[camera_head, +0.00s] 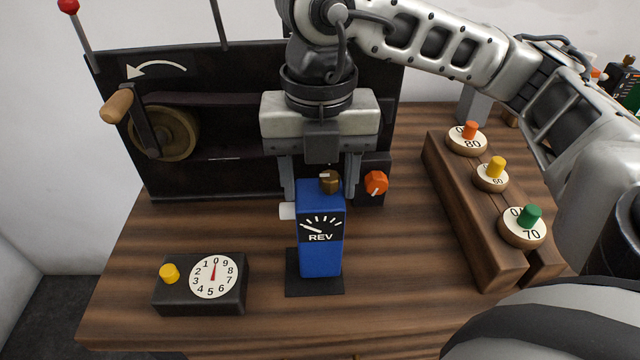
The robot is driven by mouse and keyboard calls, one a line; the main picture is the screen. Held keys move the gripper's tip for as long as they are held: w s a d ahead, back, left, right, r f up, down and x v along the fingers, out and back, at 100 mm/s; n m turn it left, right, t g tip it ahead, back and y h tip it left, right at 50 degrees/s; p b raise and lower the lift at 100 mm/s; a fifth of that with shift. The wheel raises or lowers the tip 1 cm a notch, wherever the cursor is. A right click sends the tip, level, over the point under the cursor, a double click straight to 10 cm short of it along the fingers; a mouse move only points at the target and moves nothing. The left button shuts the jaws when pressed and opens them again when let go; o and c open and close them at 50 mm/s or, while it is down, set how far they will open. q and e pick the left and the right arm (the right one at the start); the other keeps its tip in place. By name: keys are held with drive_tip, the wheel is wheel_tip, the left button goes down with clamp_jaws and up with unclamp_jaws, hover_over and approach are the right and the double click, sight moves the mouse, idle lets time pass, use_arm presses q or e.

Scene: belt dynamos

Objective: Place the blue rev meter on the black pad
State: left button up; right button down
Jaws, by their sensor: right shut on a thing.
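The blue rev meter (320,256) stands upright at the middle of the wooden table, its dial and REV label facing me. Its bottom is over the black pad (316,288), whose front and side edges show around it. I cannot tell whether it touches the pad or is slightly above it. My right gripper (320,190) comes down from above and is shut on the top part of the meter, with a finger on each side. My left gripper is not in view.
A black box (178,297) with a numbered dial and yellow knob sits at the front left. A black panel with a crank wheel (170,133) stands behind. An orange knob (376,183) is close right of my gripper. A wooden rack (460,200) with three dials is at right.

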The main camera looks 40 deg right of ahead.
drive_tip(key=shift+f, duration=0.9)
drive_tip(key=shift+f, duration=0.3)
drive_tip(key=c, duration=0.5)
unclamp_jaws()
drive_tip(key=shift+s+r, duration=0.1)
wheel_tip(320, 180, up, 12)
drive_tip(key=shift+r+p, duration=0.2)
drive_tip(key=shift+p, duration=0.25)
